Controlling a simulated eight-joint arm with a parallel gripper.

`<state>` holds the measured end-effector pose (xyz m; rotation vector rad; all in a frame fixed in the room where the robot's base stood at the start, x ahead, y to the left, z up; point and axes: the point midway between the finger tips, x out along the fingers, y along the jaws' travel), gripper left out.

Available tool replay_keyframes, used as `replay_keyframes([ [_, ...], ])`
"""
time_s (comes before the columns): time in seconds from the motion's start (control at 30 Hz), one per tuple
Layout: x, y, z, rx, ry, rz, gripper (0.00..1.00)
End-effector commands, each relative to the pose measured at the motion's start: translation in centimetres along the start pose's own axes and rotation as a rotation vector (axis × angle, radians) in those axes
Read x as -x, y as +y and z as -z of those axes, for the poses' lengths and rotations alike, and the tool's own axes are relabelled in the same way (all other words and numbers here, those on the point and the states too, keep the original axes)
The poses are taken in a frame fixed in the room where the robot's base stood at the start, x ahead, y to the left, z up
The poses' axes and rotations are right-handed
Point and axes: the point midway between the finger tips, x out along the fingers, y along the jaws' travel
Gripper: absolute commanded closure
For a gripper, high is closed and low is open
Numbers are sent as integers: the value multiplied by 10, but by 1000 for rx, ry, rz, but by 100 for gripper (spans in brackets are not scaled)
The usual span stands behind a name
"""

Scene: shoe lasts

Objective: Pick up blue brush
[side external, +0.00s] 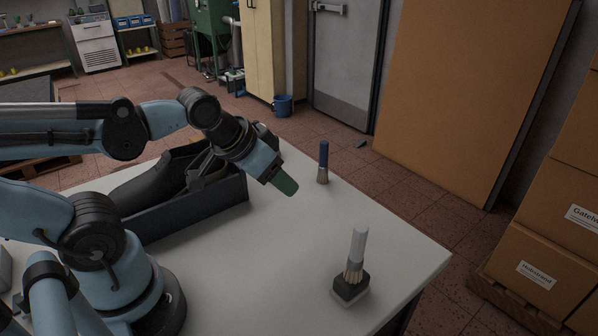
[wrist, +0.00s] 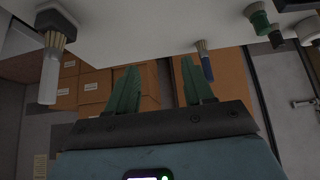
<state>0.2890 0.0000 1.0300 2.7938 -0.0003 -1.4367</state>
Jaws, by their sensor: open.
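The blue brush (side external: 323,158) stands upright, bristles down, near the far edge of the white table. Its handle is dark blue with a pale ferrule. In the tilted wrist view, the blue brush (wrist: 206,66) appears upside down, just right of and beyond the right fingertip. My gripper (side external: 284,186) is above the table, left of the brush and apart from it, its green fingers pointing down and right. In the wrist view, my gripper (wrist: 160,76) has its two green fingers spread with nothing between them.
A white-handled brush (side external: 359,247) stands in a black block (side external: 350,288) at the table's front right. A dark open box (side external: 190,213) holding a black shoe-shaped form lies left of my gripper. A green cylindrical object (wrist: 258,18) shows in the wrist view. The table between brushes is clear.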

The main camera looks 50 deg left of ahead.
Motion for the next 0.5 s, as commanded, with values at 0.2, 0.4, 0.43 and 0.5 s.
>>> replay_keyframes([
  [0.2, 0, 0, 0, 0, 0, 0, 47],
  [0.4, -7, -5, 8, 15, 30, 16, 47],
  [0.43, -10, -8, 12, 20, 44, 23, 47],
  [0.5, -19, -14, 22, 37, 86, 41, 47],
])
